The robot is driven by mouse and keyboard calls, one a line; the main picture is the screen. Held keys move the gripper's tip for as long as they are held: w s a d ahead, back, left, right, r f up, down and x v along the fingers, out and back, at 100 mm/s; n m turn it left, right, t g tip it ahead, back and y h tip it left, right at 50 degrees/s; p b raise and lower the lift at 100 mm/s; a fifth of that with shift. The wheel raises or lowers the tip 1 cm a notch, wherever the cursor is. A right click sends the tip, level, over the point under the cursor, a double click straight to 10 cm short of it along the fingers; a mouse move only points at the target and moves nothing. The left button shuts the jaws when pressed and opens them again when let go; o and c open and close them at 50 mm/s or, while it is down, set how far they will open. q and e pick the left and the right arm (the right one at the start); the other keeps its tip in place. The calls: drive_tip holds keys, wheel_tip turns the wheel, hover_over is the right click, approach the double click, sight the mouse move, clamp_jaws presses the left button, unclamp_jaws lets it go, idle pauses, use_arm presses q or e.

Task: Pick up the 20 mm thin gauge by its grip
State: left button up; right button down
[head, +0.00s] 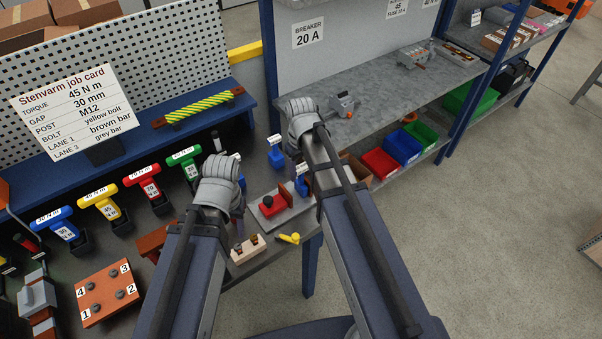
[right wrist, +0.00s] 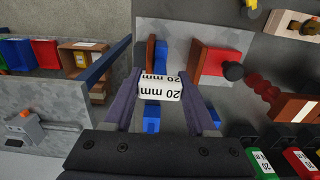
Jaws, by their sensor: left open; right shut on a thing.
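The 20 mm thin gauge shows in the right wrist view as a white "20 mm" label block (right wrist: 160,89), the print upside down. My right gripper (right wrist: 161,78) is shut on it, one finger on each side. Blue parts show above and below the label; I cannot tell which belong to the gauge. In the head view my right gripper (head: 302,168) is mostly hidden behind its own wrist, over the bench by the grey plate. My left gripper (head: 238,203) is open, left of the red block, and partly hidden by its wrist.
A red block with a black knob (head: 268,203) stands close to my right gripper. A wooden block (head: 247,249) and a yellow piece (head: 289,238) lie near the bench edge. Coloured T-handled tools (head: 143,183) stand at left. Bins (head: 402,147) are on the right shelf.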

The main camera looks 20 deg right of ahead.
wheel_tip(320, 180, up, 10)
drive_tip(key=p, duration=0.9)
drive_tip(key=shift+p, duration=0.35)
drive_tip(key=shift+d+f, duration=0.1)
